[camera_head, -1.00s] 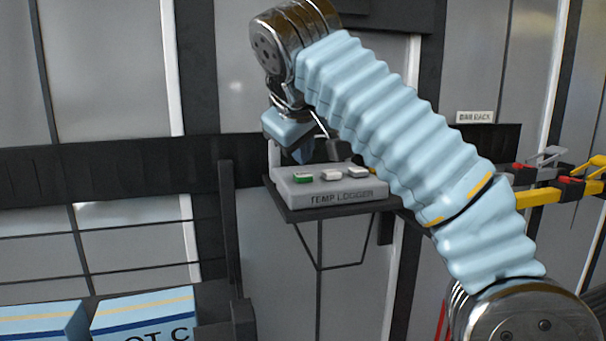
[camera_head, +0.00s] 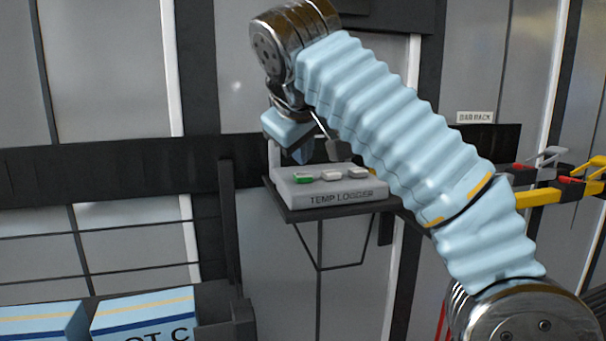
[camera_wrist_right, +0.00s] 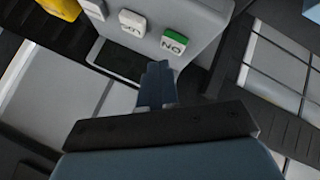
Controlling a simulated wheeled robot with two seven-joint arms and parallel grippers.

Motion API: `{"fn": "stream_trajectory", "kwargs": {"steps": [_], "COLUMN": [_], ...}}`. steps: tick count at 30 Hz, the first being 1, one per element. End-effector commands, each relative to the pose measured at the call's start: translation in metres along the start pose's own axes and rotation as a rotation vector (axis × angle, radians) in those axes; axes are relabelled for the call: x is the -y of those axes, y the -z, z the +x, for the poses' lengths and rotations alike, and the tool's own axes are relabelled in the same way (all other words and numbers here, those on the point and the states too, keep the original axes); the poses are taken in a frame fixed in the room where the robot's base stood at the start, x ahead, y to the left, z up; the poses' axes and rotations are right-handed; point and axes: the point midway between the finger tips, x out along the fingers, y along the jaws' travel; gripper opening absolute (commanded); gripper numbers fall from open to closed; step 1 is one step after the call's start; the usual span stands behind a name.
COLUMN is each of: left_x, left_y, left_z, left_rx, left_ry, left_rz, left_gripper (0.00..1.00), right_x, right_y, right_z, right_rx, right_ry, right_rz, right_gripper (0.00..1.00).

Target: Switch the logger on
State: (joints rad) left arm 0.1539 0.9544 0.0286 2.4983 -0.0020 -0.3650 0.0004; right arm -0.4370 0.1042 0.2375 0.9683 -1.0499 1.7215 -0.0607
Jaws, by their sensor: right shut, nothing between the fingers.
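The temp logger (camera_head: 330,192) is a light grey box on a small dark wall shelf, with a row of three buttons on top. The green button (camera_head: 303,179) is at its left end; two white buttons (camera_head: 331,174) are to the right. In the right wrist view the green button (camera_wrist_right: 174,40) reads "ON". My right gripper (camera_head: 303,158) points down just above and behind the green button. Its closed fingertips (camera_wrist_right: 157,68) show beside the green and middle buttons, with nothing held. I cannot tell whether they touch the logger. My left gripper is not in view.
Yellow and grey bar-rack arms with red clips (camera_head: 565,185) stick out at the right. Blue-and-white boxes (camera_head: 145,315) sit low at the left. A dark rail (camera_head: 100,172) crosses the wall. My right arm covers the space above the logger's right side.

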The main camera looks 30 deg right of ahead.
Motion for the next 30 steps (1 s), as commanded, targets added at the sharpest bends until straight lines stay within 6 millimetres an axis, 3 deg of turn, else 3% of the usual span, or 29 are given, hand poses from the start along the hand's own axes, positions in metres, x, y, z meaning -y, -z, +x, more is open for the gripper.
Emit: {"fn": "stream_trajectory", "kwargs": {"steps": [30], "left_x": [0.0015], "left_y": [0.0], "left_z": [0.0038], "left_rx": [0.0], "left_ry": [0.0], "left_rz": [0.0], "left_gripper": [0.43], "right_x": [0.0042], "right_y": [-0.0044], "right_z": [0.0058], "right_rx": [0.0], "right_ry": [0.0], "right_rz": [0.0], "right_gripper": [0.0]}}
